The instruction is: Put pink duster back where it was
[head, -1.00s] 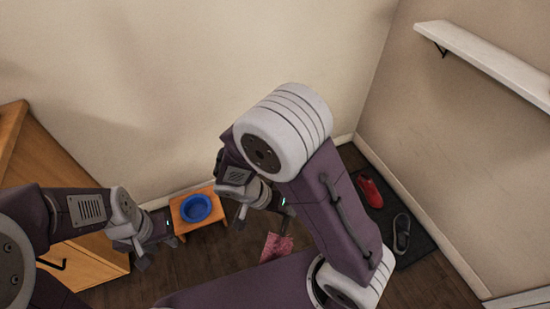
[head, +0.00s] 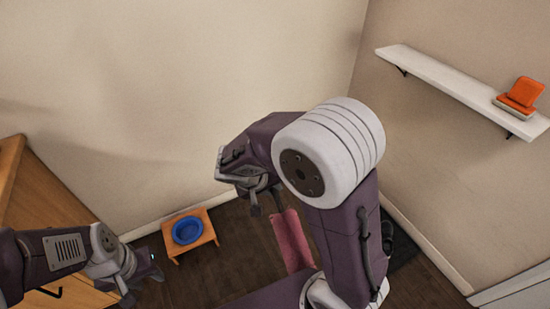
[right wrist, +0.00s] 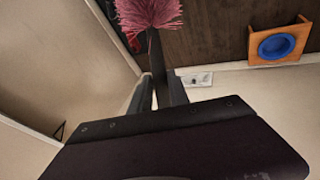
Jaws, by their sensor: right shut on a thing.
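The pink duster (head: 292,240) hangs below my right gripper (head: 262,203) in the head view, partly hidden by my right arm. In the right wrist view its fluffy pink head (right wrist: 150,12) is at the top. Its dark handle (right wrist: 158,65) runs down between the fingers of my right gripper (right wrist: 157,95), which is shut on it. The duster is held clear of the gripper's palm with its head pointing away. My left gripper (head: 143,284) is at the lower left, near the cabinet, with its fingers apart and nothing seen between them.
A small wooden stool (head: 206,234) with a blue bowl (head: 187,230) stands by the wall. A white wall shelf (head: 440,82) at right carries an orange object (head: 522,93). A wooden cabinet (head: 40,215) is at left. A dark mat (head: 406,252) with a shoe is partly hidden.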

